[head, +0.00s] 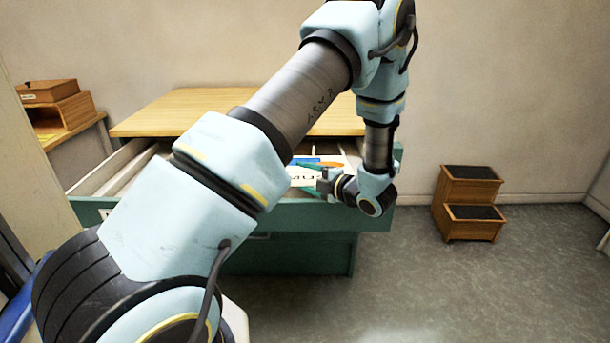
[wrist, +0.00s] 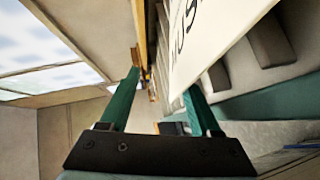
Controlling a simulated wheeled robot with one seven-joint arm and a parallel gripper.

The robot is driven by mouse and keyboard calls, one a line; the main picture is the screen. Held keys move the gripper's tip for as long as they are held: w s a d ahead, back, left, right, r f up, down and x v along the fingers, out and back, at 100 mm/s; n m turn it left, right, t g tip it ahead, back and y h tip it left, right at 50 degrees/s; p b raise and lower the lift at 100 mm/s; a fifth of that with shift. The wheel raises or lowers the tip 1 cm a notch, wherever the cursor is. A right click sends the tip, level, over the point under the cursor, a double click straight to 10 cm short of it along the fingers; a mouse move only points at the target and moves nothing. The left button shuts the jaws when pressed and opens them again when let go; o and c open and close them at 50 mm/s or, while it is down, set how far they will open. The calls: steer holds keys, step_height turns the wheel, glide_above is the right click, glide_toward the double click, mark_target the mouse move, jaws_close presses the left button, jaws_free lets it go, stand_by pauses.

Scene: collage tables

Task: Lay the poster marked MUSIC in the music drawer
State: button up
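The white poster (wrist: 215,35) shows large dark letters, partly cut off, at the upper right of the wrist view. In the head view the poster (head: 301,179) is at the open drawer (head: 90,183) of a green cabinet, with blue and orange print, and my arm hides part of it. I cannot tell if it lies flat on the drawer floor. My gripper (wrist: 163,82) has its green fingers apart, with no poster visibly pinched between them. The poster's edge is close to the right finger. In the head view my gripper (head: 312,171) is over the drawer's front part.
The cabinet's wooden top (head: 180,112) is bare where visible. Drawer dividers (wrist: 272,42) show beside the poster. A wooden step stool (head: 469,205) stands on the floor at right. A wooden box (head: 62,108) sits on a side table at left.

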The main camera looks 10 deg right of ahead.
steer(key=s, duration=0.2)
steer(key=s+a+r, duration=0.1)
steer(key=s, duration=0.1)
steer(key=s+r, duration=0.1)
steer(key=s, duration=0.2)
steer(key=shift+a+p, duration=0.15)
steer(key=shift+p, duration=0.15)
step_height(320, 180, up, 6)
steer(key=s+p, duration=0.2)
steer(key=p, duration=0.1)
steer(key=shift+s+a, duration=0.25)
steer(key=shift+s, duration=0.15)
steer(key=w+a+r+m+g+h, duration=0.2)
steer(key=w+a+m+g+h, duration=0.15)
steer(key=w+m+h, duration=0.65)
steer(key=s+a+r+m+g+y, duration=0.1)
steer(key=s+a+r+m+g, duration=0.1)
steer(key=s+a+m+g, duration=0.6)
steer(key=s+a+m, duration=0.5)
steer(key=s+a, duration=0.2)
steer(key=s, duration=0.3)
steer(key=shift+s+m, duration=0.2)
steer(key=shift+m, duration=0.2)
